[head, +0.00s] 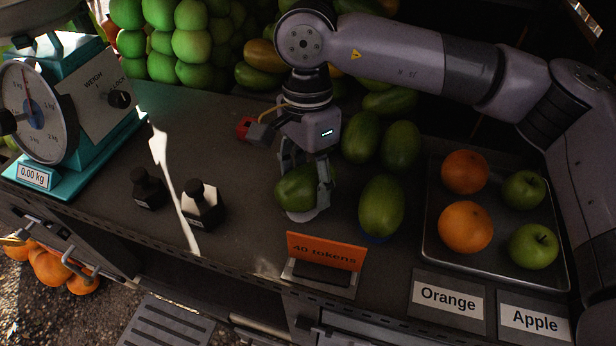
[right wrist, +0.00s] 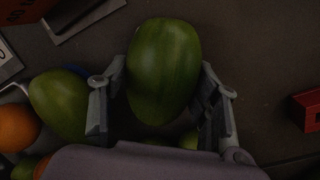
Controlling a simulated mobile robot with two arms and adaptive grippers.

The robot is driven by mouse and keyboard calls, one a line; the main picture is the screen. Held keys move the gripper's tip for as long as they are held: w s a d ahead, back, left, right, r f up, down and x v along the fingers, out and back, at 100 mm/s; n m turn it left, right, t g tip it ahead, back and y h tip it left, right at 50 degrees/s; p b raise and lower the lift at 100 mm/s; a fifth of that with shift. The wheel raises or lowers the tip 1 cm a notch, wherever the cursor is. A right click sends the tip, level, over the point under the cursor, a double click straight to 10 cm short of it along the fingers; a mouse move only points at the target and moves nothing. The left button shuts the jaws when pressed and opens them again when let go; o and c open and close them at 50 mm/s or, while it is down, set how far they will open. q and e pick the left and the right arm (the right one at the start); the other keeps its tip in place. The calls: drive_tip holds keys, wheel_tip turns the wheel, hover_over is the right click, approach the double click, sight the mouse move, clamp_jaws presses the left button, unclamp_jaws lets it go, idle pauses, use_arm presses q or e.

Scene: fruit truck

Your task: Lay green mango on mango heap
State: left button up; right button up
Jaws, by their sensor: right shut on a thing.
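My right gripper (head: 307,200) is shut on a green mango (head: 291,187), low over the grey counter left of the other mangoes. In the right wrist view the held mango (right wrist: 163,65) sits between the two fingers of the right gripper (right wrist: 160,95). I cannot tell whether it touches the counter. The mango heap (head: 361,138) shows behind and to the right, with green mangoes running back under my right arm, which hides part of it. A separate green mango (head: 381,206) lies nearer the front; it also shows in the right wrist view (right wrist: 60,103). My left gripper is not in view.
An orange "40 tokens" sign (head: 325,251) stands in front of the gripper. A metal tray (head: 497,262) with oranges and green apples is at right. A teal scale (head: 92,165) and two dark weights (head: 203,206) are at left. A red object (head: 244,128) lies behind the gripper.

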drive_tip(key=o, duration=0.9)
drive_tip(key=shift+o, duration=0.2)
drive_tip(key=shift+r+p, duration=1.05)
drive_tip(key=shift+r, duration=1.95)
